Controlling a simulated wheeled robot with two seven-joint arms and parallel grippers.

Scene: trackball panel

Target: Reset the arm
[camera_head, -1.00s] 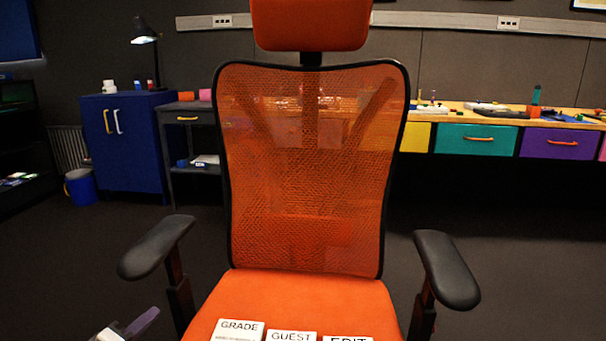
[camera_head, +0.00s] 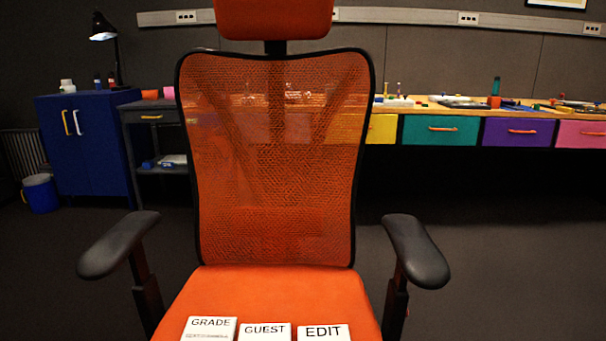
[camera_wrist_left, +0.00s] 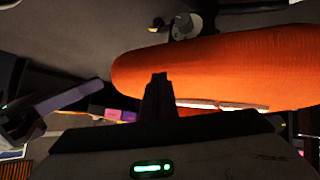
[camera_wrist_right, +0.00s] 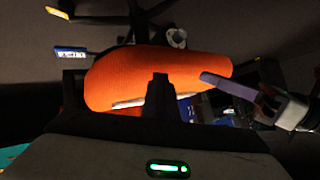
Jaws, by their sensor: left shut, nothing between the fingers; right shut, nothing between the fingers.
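In the left wrist view my left gripper (camera_wrist_left: 159,80) is shut and empty, its dark fingers together in front of the orange chair seat. In the right wrist view my right gripper (camera_wrist_right: 160,80) is shut and empty, also in front of the orange seat. Neither gripper shows in the head view. An orange mesh office chair (camera_head: 275,170) stands straight ahead in the head view, with its seat (camera_head: 275,292) toward me. White blocks marked GRADE (camera_head: 209,325), GUEST (camera_head: 265,331) and EDIT (camera_head: 323,332) show at the bottom edge, their lower parts cut off.
The chair's black armrests (camera_head: 118,245) (camera_head: 416,250) stick out on both sides. A blue cabinet (camera_head: 90,150) and a blue bin (camera_head: 40,193) are at the back left. A long desk with coloured drawers (camera_head: 438,130) runs along the back right. Floor right of the chair is clear.

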